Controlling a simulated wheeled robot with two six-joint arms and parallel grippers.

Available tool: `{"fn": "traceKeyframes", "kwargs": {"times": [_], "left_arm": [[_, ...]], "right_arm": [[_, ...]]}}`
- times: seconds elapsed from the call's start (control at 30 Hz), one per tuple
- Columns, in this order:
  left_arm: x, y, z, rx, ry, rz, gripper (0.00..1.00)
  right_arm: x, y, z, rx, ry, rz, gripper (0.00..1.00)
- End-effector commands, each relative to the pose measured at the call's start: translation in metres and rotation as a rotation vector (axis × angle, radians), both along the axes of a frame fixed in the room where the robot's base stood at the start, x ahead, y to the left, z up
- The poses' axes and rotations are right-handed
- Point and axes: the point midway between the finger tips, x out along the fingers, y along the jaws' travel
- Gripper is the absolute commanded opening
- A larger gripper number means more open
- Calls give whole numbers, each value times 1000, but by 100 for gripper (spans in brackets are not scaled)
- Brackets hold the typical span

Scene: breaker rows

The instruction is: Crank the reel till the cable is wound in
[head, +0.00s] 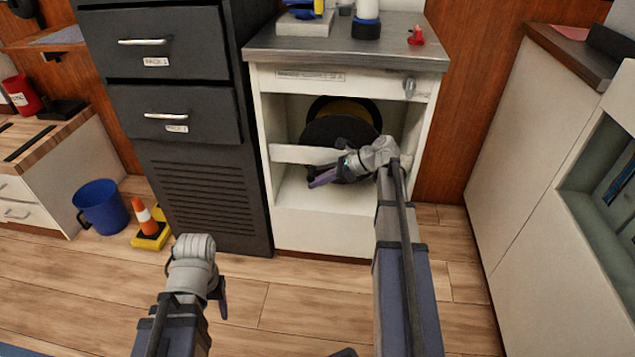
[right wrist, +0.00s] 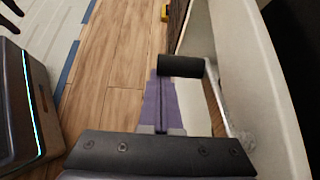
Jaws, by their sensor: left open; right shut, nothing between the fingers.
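The reel (head: 338,132) is a dark round disc with some yellow behind its upper rim, inside the open bay of a white cabinet. My right gripper (head: 322,179) is in front of the reel's lower part at the bay; its arm hides part of the reel. In the right wrist view its purple fingers (right wrist: 161,104) are shut together and empty. A black cylindrical handle (right wrist: 181,66) lies just past the fingertips; I cannot tell whether they touch. My left gripper (head: 221,297) is open and empty above the floor at lower left. No loose cable is distinguishable.
The white cabinet (head: 335,224) has a front bar across its bay and a grey top (head: 400,52) with small items. A dark drawer unit (head: 215,195) stands on its left. A blue bucket (head: 101,207) and an orange cone (head: 146,217) are on the floor.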

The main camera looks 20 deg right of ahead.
Motion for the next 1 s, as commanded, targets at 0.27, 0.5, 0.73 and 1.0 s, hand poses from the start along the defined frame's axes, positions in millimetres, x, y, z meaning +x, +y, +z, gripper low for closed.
{"fn": "traceKeyframes", "kwargs": {"times": [0.27, 0.5, 0.73, 1.0], "left_arm": [[0, 0, -20, 0, -1, 0, 58], [1, 0, -49, -1, -3, 0, 58], [0, 0, -20, -1, -2, 0, 58], [0, 0, -7, 0, 0, 0, 58]], "right_arm": [[1, 2, -20, 0, 0, 1, 0], [2, 4, -49, 0, 0, 4, 0], [-20, -33, -20, 0, 0, 0, 0], [-40, -66, -7, 0, 1, 1, 0]]}}
